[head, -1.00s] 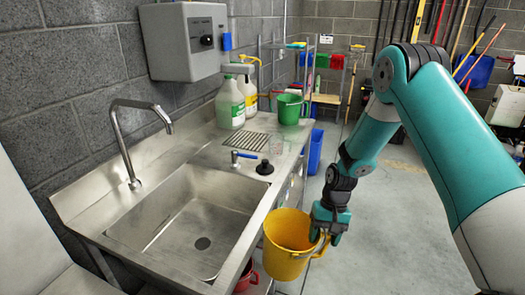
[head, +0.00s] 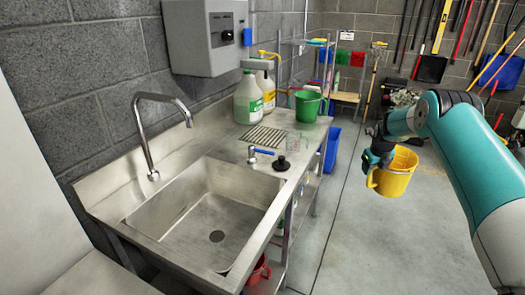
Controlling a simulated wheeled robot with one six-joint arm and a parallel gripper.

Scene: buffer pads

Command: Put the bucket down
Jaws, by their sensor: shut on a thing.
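The yellow bucket (head: 394,176) hangs from my gripper (head: 372,171) at the right of the head view. It looks upright and is in the air over the grey floor, right of the sink bench. My gripper is shut on the bucket at its left side. Just what part of the bucket is between the fingers is hard to make out. My arm covers part of the bucket's upper edge. The inside of the bucket is mostly hidden.
A steel bench (head: 180,264) with a sink (head: 208,215) stands at the left. Open floor (head: 350,245) lies right of the bench.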

